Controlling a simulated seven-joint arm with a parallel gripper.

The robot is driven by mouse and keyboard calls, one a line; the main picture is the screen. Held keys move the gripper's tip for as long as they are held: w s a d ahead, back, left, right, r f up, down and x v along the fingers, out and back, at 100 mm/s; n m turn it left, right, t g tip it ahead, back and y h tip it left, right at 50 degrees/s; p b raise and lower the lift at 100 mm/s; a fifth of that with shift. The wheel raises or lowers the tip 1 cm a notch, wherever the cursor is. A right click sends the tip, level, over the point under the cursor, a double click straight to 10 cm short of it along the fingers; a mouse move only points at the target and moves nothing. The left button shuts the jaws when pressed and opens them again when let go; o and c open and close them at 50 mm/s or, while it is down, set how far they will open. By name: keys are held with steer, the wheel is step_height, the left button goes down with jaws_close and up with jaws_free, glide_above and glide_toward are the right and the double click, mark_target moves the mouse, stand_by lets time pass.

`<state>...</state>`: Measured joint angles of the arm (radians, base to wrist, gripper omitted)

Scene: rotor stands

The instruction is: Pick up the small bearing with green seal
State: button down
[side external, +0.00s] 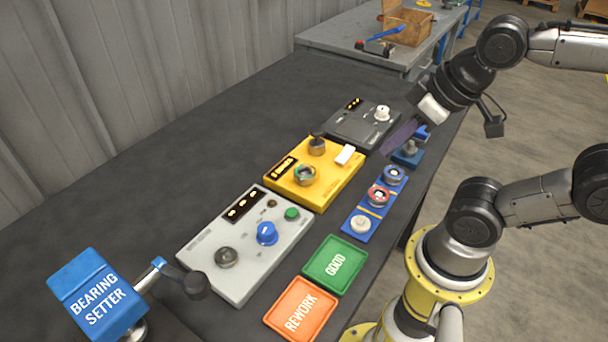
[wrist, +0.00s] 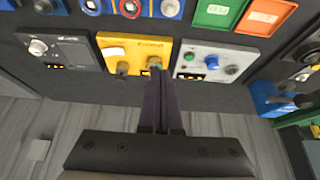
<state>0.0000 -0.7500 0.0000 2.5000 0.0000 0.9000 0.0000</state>
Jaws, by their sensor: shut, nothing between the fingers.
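A small ring-shaped bearing with a greenish seal (side external: 305,174) sits on the yellow panel (side external: 322,190) in the side view. It also shows beside the fingertips in the wrist view (wrist: 154,62). My gripper (side external: 388,148) is shut and empty, its dark fingers pointing down and left near the dark panel in the side view. In the wrist view the closed fingers (wrist: 163,74) overlap the yellow panel's edge. The gap between fingertips and bearing is hard to judge there, but the side view shows them well apart.
A blue strip (side external: 353,235) holds blue-sealed, red-sealed and white round parts. A dark panel (side external: 345,128) and grey panel (side external: 205,252) flank the yellow one. Green (side external: 335,282) and orange (side external: 283,322) mats lie at the front. A blue bearing setter (side external: 95,280) stands left. The table's rear is clear.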

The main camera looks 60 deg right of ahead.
jaws_free()
stand_by(0.6)
